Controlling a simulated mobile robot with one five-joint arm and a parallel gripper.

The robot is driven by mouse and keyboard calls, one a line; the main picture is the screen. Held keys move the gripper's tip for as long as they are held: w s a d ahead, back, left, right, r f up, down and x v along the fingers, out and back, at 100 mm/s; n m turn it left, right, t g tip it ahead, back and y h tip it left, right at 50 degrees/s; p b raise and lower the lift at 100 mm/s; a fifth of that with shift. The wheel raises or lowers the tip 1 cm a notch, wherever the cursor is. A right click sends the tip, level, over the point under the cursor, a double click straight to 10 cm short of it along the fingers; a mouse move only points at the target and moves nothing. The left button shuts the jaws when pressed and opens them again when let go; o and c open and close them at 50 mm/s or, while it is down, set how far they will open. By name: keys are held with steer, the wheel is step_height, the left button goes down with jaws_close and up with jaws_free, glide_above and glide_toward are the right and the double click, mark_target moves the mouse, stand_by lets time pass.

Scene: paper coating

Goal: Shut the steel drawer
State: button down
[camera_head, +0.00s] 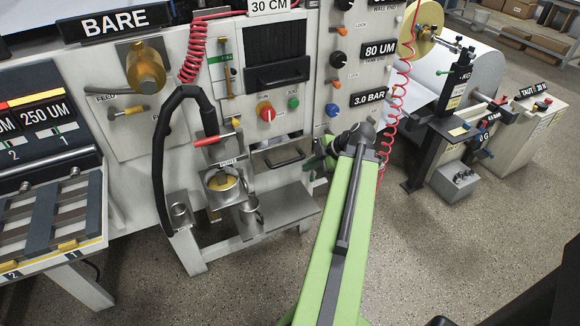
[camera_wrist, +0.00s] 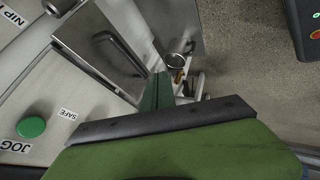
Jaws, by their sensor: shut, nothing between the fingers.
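The steel drawer (camera_head: 270,158) is low on the grey machine front, under the red knob and the JOG button, with a dark bar handle on its face. In the wrist view a steel face with a black bar handle, which looks like the drawer (camera_wrist: 88,38), fills the upper left. I cannot tell exactly how far it stands out. My gripper (camera_head: 326,147) is just right of the drawer at the end of my green arm. Its green fingers (camera_wrist: 160,92) are shut and empty in the wrist view, beside the steel face; contact cannot be made out.
A steel bench (camera_head: 287,207) with a metal cup (camera_head: 222,187) stands below the drawer. A black hose (camera_head: 158,165) arches at the left. A red coiled cord (camera_head: 391,105) hangs behind my arm.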

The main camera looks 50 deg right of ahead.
mark_target(273, 163)
steer(key=w+f+b, duration=0.6)
steer(key=w, duration=0.3)
steer(key=shift+w+a+f, duration=0.15)
steer(key=shift+w+f, duration=0.15)
steer(key=shift+w, duration=0.05)
steer(key=w, duration=0.1)
steer(key=w+d, duration=0.1)
steer(key=w, duration=0.1)
steer(key=w+d, duration=0.1)
steer(key=shift+w, duration=0.3)
steer(key=shift+r, duration=0.1)
